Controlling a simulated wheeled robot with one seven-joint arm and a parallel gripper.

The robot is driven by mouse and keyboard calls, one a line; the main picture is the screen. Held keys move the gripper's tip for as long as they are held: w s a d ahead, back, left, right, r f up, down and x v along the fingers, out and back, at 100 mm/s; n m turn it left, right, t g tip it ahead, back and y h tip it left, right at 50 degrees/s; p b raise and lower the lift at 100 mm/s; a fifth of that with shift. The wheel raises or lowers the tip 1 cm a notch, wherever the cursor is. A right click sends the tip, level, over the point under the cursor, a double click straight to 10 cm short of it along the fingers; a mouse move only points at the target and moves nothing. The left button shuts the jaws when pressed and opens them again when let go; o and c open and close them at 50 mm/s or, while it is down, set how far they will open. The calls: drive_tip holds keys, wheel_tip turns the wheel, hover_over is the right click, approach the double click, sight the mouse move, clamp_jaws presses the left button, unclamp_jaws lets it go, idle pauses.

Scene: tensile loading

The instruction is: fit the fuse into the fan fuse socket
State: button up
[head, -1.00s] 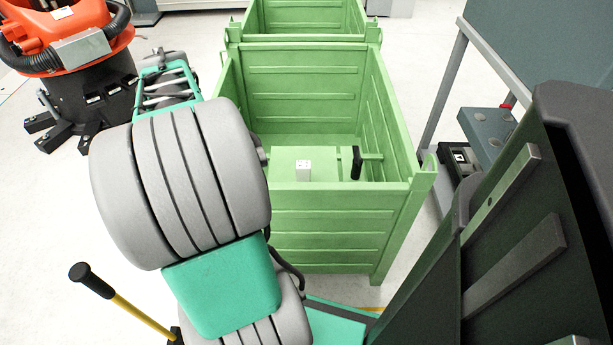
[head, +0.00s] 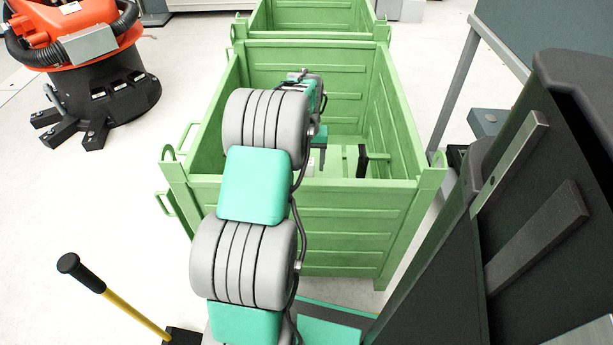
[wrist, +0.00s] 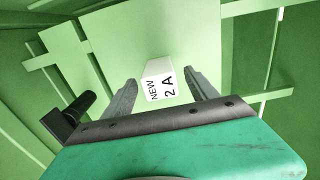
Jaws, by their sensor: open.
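The fuse, a white block (wrist: 160,84) with "NEW 2 A" printed on it, is inside the green crate in the wrist view. My gripper (wrist: 161,78) is open, with one grey finger on each side of the block in the picture. A gap shows between the block and each finger. I cannot tell how far below the fingertips it lies. In the head view my gripper (head: 319,146) reaches down inside the crate, and my arm hides most of the block. I cannot make out the fan fuse socket in either view.
The green crate (head: 330,231) has high walls around my gripper. A black upright piece (head: 362,161) stands in it; a black piece (wrist: 68,117) shows left in the wrist view. Another crate (head: 315,18) stands behind. A dark cabinet-like body (head: 540,200) is at right, an orange robot (head: 75,40) at left.

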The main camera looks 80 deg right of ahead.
drive_tip(key=shift+f, duration=0.9)
drive_tip(key=shift+r, duration=0.1)
drive_tip(key=shift+c, duration=0.4)
clamp_jaws()
